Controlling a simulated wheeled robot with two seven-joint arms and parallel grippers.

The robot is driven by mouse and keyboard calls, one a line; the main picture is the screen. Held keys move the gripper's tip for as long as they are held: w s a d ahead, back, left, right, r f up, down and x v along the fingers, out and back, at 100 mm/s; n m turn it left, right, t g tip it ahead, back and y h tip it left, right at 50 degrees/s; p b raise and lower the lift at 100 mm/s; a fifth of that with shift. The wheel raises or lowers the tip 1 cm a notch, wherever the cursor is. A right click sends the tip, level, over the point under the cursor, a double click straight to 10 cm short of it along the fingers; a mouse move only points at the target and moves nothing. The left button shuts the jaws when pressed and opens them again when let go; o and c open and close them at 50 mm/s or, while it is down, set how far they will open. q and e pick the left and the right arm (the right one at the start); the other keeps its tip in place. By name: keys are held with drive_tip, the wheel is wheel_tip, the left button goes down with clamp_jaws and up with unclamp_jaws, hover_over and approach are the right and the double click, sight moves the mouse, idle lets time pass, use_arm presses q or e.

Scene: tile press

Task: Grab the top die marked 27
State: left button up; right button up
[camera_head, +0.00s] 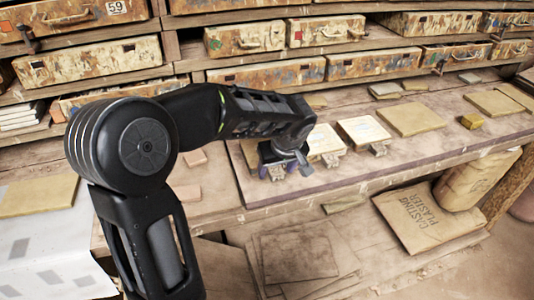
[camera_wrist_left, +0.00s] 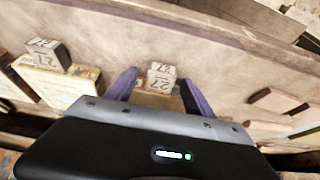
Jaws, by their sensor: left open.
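A small grey die marked 27 (camera_wrist_left: 161,78) sits on a tan block (camera_wrist_left: 155,99) in the left wrist view. My left gripper (camera_wrist_left: 158,80) is open, with one purple finger on each side of the die; I cannot tell whether either touches it. In the head view the left gripper (camera_head: 284,160) is low over the bench board and largely hides that die. A second, similar grey die (camera_wrist_left: 43,61) with a number stands to the left in the wrist view. My right gripper is not in view.
Two pale blocks (camera_head: 363,131) (camera_head: 325,140) with small metal pieces in front stand right of the gripper on the bench (camera_head: 440,148). Tan slabs (camera_head: 411,118) lie farther right. Drawers and shelves (camera_head: 267,74) line the back. A plaster bag (camera_head: 430,213) lies below the bench.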

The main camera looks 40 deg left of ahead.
use_arm(q)
drive_tip(key=shift+c, duration=0.4)
clamp_jaws()
idle(0.9)
